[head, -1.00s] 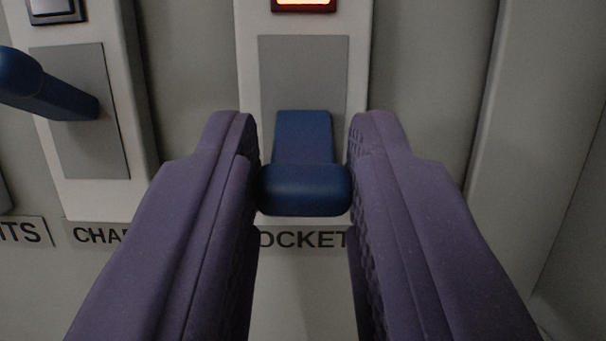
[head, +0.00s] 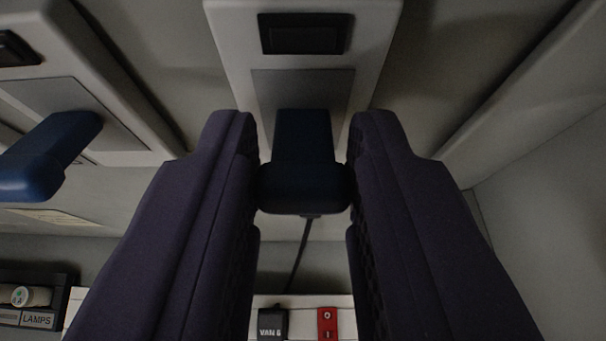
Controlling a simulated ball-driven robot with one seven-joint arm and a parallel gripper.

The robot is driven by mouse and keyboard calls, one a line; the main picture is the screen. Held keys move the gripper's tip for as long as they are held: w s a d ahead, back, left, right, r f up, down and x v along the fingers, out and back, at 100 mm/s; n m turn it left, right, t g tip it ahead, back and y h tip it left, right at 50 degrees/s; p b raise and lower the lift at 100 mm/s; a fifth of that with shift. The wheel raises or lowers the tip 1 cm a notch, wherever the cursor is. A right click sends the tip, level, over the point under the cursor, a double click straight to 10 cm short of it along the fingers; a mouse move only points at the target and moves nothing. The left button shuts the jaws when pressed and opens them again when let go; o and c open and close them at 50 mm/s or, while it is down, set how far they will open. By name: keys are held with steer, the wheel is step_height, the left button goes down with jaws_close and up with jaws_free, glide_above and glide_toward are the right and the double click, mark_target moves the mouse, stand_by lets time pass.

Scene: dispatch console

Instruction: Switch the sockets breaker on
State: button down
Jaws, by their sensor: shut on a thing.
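The sockets breaker's blue lever (head: 303,140) is in the middle of the head view, on a pale housing with a grey plate (head: 340,88). My gripper (head: 303,165) is shut on the lever, one purple finger on each side of its thick end. The lever slants much like the neighbouring lever. The indicator window (head: 305,34) above the plate is dark. The label is out of view.
Another blue lever (head: 45,155) sticks out from a housing at the left, clear of my fingers. Below lie a dark tag marked VAN 6 (head: 270,324), a red switch plate (head: 327,323) and a LAMPS label (head: 38,320). A pale wall stands at the right.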

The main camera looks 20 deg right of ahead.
steer(key=shift+w+r+g+p, duration=0.2)
steer(key=shift+g+p, duration=0.3)
steer(key=shift+p, duration=0.7)
steer(key=c, duration=0.9)
jaws_free()
steer(key=v, duration=0.7)
steer(key=shift+s+r, duration=0.25)
steer(key=shift+s, duration=0.05)
